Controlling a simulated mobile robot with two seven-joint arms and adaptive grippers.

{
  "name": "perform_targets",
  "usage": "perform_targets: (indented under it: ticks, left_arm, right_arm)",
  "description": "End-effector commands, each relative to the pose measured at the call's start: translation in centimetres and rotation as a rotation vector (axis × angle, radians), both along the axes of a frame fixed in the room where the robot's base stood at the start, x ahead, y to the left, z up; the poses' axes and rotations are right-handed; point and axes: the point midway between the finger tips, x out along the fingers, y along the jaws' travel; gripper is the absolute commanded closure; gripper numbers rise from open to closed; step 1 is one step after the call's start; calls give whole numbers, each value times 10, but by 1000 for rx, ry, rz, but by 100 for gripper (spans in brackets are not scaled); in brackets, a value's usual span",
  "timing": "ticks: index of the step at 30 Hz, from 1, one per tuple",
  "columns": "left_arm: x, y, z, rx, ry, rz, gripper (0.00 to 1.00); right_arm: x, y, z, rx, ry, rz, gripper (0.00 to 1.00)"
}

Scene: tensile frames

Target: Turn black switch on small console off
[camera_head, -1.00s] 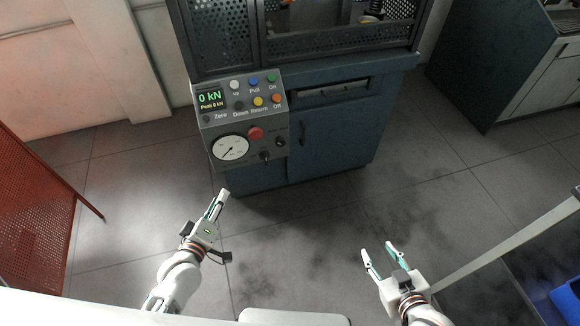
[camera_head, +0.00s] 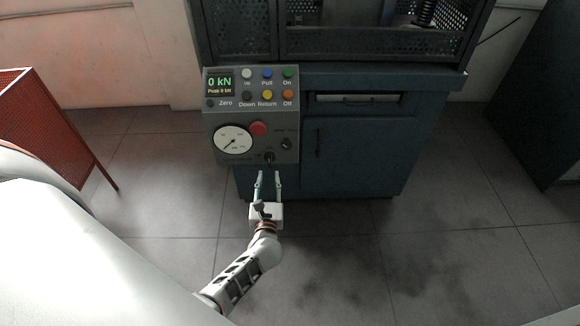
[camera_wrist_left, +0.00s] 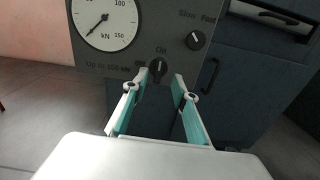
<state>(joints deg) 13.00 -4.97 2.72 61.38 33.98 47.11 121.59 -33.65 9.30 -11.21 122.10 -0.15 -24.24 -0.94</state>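The small grey console (camera_head: 221,152) hangs on the front left of the blue cabinet. Its black switch (camera_head: 269,157) sits at the bottom edge, below the red button; in the left wrist view the black switch (camera_wrist_left: 158,67) has small labels to its left and above. My left gripper (camera_head: 268,174) is open just below and in front of the switch. In the left wrist view, the fingertips of the left gripper (camera_wrist_left: 166,78) stand on either side of the switch's lower part; contact cannot be told. My right gripper is not in view.
The console also carries a red button (camera_head: 258,129), a dial gauge (camera_head: 234,139), a second black knob (camera_head: 287,144) labelled Slow and Fast, and coloured buttons. A red perforated panel (camera_head: 45,125) stands at left. The floor right of my arm is clear.

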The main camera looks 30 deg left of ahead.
Motion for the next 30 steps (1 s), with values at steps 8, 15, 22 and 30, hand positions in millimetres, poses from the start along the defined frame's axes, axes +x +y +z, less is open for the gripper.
perform_targets:
  ticks: [8,15,22,30]
  left_arm:
    - [20,15,-2,-31,-20,16,72]
    - [50,34,-4,-29,-16,15,72]
    - [65,42,-3,-30,-16,14,72]
    - [67,43,-2,-29,-18,13,72]
  right_arm:
    - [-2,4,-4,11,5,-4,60]
    - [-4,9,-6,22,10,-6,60]
    - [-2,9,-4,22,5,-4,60]
    - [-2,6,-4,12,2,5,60]
